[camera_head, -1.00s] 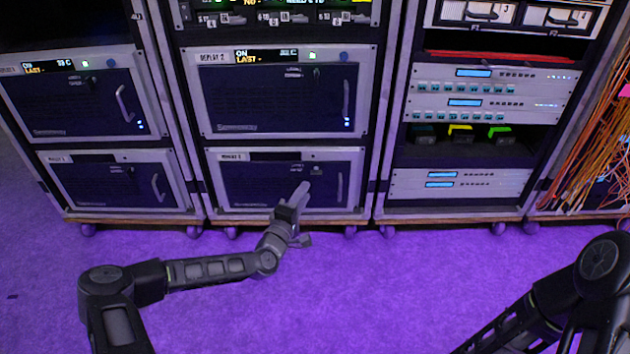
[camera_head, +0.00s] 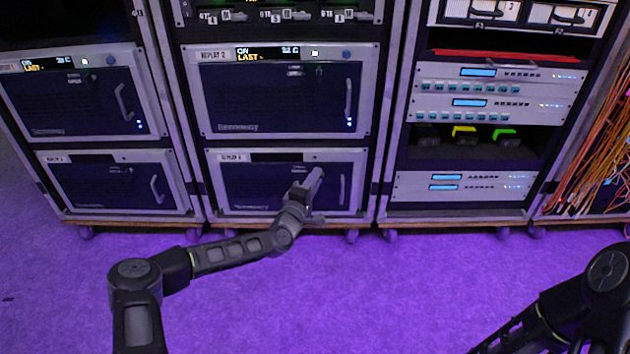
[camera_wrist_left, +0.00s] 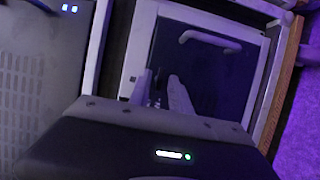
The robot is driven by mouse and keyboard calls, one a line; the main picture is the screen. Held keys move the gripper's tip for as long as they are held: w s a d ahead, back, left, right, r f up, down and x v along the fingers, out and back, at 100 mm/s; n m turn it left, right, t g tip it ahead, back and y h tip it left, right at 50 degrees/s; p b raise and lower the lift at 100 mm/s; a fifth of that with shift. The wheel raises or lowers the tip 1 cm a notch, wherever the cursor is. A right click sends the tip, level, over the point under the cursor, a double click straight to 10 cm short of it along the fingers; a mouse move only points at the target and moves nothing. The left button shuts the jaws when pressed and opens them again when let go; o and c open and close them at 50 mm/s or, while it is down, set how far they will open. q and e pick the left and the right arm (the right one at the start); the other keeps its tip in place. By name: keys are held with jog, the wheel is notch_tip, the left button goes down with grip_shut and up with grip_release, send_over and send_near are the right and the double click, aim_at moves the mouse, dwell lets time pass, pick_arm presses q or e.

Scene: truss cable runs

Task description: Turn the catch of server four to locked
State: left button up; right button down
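Server four (camera_head: 240,188) is the lower dark-fronted unit in the middle rack, under a label that seems to read "Replay 4". Its door also fills the middle of the left wrist view (camera_wrist_left: 192,66), with its handle (camera_wrist_left: 208,40) beyond the fingers. My left gripper (camera_head: 315,178) is in front of the door's upper right part, left of the handle. In the left wrist view its two fingers (camera_wrist_left: 162,88) are apart. A small, dim piece, perhaps the catch, shows between them; I cannot tell its setting or whether they touch it. My right gripper is out of view.
Another server, Replay 2 (camera_head: 275,100), sits directly above. Similar units (camera_head: 95,190) fill the left rack. The right rack holds grey panels (camera_head: 462,186), and orange cables (camera_head: 592,160) hang at far right. The purple floor (camera_head: 370,290) before the racks is clear.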

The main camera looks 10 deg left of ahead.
pick_arm(q)
grip_shut()
dwell(0.5)
jog(key=m+g+y+p, duration=0.1)
jog(key=m+y+p, duration=0.1)
jog(key=m+p, duration=0.2)
jog(key=m+g+y+p, duration=0.2)
jog(key=m+p, duration=0.3)
jog(key=d+r+m+g+y+p, duration=0.1)
jog(key=m+p, duration=0.3)
jog(key=shift+w+m+g+y, duration=0.1)
jog(key=shift+m+g+y, duration=0.2)
jog(key=shift+y, duration=0.1)
dwell(0.4)
jog(key=shift+a, duration=0.1)
jog(key=shift+f, duration=0.1)
jog(key=shift+o, duration=0.9)
grip_release()
